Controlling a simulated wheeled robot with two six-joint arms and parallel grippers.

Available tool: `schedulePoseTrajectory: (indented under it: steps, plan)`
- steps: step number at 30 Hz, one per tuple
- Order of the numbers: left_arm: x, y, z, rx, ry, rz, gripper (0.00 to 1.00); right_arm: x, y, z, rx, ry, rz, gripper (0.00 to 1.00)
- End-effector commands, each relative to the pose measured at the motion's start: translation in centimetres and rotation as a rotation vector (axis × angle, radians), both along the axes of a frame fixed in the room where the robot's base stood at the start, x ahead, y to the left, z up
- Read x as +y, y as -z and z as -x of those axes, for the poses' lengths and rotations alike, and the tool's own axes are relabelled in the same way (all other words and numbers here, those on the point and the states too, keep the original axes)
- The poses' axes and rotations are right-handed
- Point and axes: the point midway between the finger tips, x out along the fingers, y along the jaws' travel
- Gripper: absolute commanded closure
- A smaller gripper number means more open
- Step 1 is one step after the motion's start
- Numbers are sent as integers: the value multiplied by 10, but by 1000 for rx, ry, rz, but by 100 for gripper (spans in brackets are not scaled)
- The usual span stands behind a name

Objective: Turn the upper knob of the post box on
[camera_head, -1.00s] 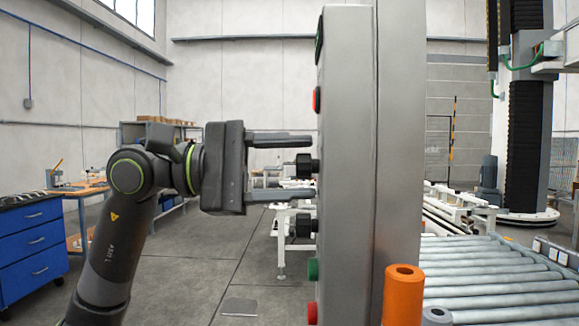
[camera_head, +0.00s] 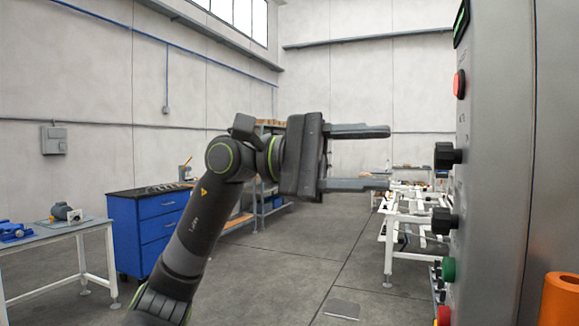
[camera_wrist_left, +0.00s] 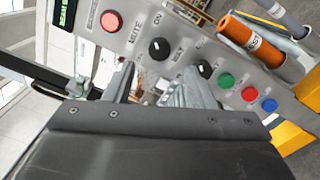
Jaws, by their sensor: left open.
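The post box (camera_head: 500,190) is a tall grey metal box at the right of the head view. Its black upper knob (camera_head: 446,156) sticks out left, above a similar black lower knob (camera_head: 443,221). My left gripper (camera_head: 386,157) is open and empty, pointing right at about the upper knob's height, with a gap between its fingertips and the knob. In the left wrist view the upper knob (camera_wrist_left: 159,48) shows its face with a small white mark, beyond the fingers (camera_wrist_left: 158,85); the lower knob (camera_wrist_left: 205,69) is to its right. Small labels beside the knobs are hard to read.
A red button (camera_head: 459,84) sits above the knobs, a green button (camera_head: 448,269) and another red one below. An orange cylinder (camera_head: 562,300) stands at the box's right. A blue drawer cabinet (camera_head: 150,225) and white table stand left. Open floor lies between.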

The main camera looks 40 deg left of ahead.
Motion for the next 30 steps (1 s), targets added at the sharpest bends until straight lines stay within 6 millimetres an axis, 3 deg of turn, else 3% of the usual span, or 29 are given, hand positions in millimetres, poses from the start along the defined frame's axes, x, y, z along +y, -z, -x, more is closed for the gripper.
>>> schedulePoseTrajectory:
  steps: [3, 18, 30]
  plan:
    - [19, 3, 5, 1, -7, 1, 50, -1, 3, -5, -2, 2, 0, 50]
    - [73, 4, 22, -1, -4, 0, 50, 14, -30, -48, -6, 37, -33, 50]
    - [97, 4, 29, -1, -1, 0, 50, 21, -51, -61, -5, 50, -52, 50]
